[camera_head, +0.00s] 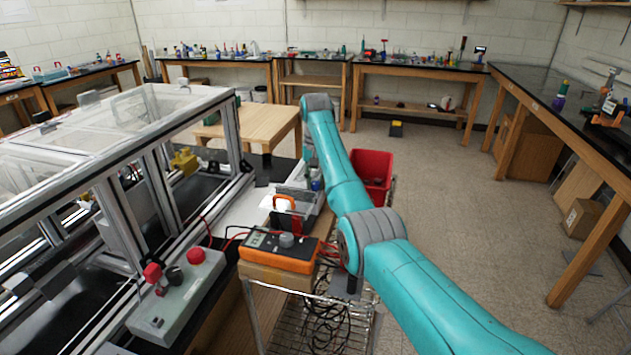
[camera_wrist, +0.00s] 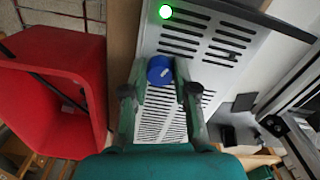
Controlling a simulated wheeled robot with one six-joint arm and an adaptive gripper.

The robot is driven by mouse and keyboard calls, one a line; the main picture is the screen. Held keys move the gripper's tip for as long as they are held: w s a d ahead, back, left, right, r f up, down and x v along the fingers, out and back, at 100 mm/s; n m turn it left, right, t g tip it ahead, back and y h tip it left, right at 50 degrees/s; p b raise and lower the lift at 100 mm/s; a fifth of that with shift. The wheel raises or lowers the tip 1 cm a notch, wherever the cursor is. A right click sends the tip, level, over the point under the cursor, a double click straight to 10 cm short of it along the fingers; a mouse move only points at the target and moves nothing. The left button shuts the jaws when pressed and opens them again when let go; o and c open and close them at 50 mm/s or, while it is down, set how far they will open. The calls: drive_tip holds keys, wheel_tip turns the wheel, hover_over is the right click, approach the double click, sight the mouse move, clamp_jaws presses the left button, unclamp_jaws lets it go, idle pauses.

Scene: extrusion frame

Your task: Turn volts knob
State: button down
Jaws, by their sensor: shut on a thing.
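In the wrist view, a round blue knob (camera_wrist: 160,70) sits on a light grey, slotted device (camera_wrist: 215,62) with a lit green light near its edge. My gripper (camera_wrist: 160,76) has one finger on each side of the blue knob and is shut on it. No label showing that it is the volts knob can be read. In the head view, the grey device (camera_head: 297,203) stands on the bench beyond the orange meter, and my arm hides most of my gripper.
An orange multimeter (camera_head: 278,252) with leads sits on a wire cart in front. A red bin (camera_head: 371,170) is beside the device and also shows in the wrist view (camera_wrist: 55,90). A grey box with red knobs (camera_head: 180,295) and an extrusion frame (camera_head: 150,135) stand left. Open floor lies right.

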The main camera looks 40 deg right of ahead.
drive_tip(key=n, duration=1.3)
drive_tip(key=shift+n, duration=0.5)
drive_tip(key=c, duration=0.9)
unclamp_jaws()
drive_tip(key=shift+d, duration=0.1)
